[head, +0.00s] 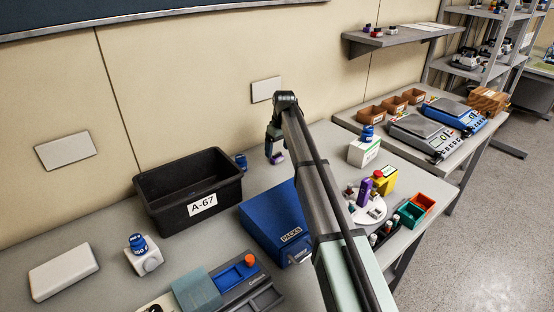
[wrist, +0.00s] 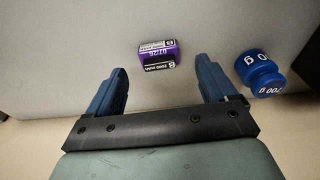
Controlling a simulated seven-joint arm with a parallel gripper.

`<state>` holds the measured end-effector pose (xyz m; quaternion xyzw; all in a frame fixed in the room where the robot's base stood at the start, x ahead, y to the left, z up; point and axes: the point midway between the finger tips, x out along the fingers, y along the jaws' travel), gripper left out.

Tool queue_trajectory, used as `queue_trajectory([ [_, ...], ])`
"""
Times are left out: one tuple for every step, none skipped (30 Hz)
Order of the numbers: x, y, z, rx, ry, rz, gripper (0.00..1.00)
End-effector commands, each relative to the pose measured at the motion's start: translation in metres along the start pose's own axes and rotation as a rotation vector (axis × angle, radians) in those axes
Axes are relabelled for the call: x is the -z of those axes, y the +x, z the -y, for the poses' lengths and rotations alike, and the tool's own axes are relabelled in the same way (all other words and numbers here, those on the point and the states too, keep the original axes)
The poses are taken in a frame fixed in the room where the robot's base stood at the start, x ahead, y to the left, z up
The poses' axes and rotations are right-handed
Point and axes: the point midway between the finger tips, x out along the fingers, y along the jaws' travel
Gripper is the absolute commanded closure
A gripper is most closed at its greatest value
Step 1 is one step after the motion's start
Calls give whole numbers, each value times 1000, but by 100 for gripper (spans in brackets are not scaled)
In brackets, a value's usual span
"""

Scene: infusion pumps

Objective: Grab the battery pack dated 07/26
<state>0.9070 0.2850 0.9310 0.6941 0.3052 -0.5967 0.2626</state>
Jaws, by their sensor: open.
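A purple and black battery pack (wrist: 158,54) lies on the grey bench in the wrist view, its label reading 07/26. It sits just beyond the fingertips, between their lines and slightly nearer the left one. My gripper (wrist: 162,80) is open with nothing between its blue fingers. In the head view my gripper (head: 273,150) hangs low over the bench near the wall, and the purple pack (head: 278,158) shows small at its fingers. The gripper partly hides the pack there.
A blue weight (wrist: 261,72) stands right of the pack; in the head view the blue weight (head: 241,161) is behind the black A-67 bin (head: 165,205). A blue PACKS box (head: 268,215) is in front. A white scale-like block (head: 363,152) with a blue weight stands to the right.

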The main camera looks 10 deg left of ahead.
Motion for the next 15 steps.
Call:
queue_trajectory([
  [0, 8, 0, 1, 0, 2, 15],
  [1, 12, 0, 1, 0, 2, 15],
  [1, 17, -1, 1, 0, 2, 15],
  [1, 21, -1, 1, 0, 2, 15],
  [1, 25, -1, 1, 0, 1, 15],
  [1, 30, -1, 1, 0, 1, 15],
  [1, 33, 0, 1, 0, 2, 15],
  [1, 35, -1, 1, 0, 2, 15],
  [1, 36, 0, 1, 0, 1, 15],
  [1, 37, 0, 1, 0, 1, 15],
  [1, 37, 0, 0, 0, 1, 15],
  [1, 37, -1, 0, 0, 1, 15],
  [1, 37, -1, 0, 0, 1, 15],
  [1, 37, -1, 0, 0, 1, 15],
  [1, 37, -1, 0, 0, 1, 15],
])
